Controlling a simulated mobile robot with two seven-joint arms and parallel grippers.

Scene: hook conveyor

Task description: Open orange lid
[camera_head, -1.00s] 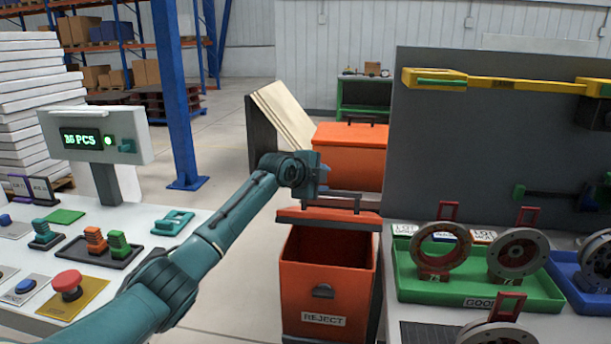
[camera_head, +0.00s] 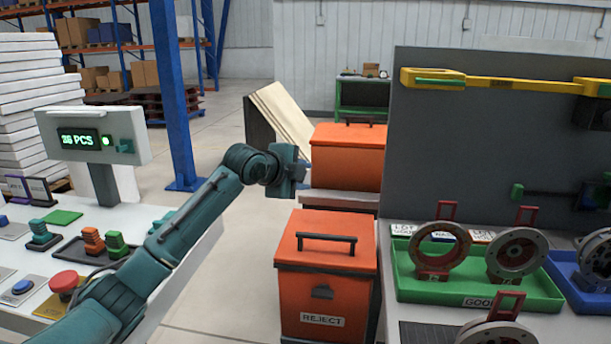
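The orange REJECT bin (camera_head: 323,303) stands on the floor in the middle of the view. Its orange lid (camera_head: 310,253) lies flat on top and covers the opening. A dark bar handle (camera_head: 326,241) sits on the lid. My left gripper (camera_head: 302,172) is above and behind the bin, apart from the handle, and holds nothing that I can see. Its fingers are small and partly hidden by the wrist, so its opening is unclear. My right gripper is not in view.
A second orange bin (camera_head: 348,160) stands behind. At right, a green GOOD tray (camera_head: 440,288) holds metal rings beside a grey panel (camera_head: 480,150). At left is a control table with a red button (camera_head: 66,282). Open floor lies between table and bin.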

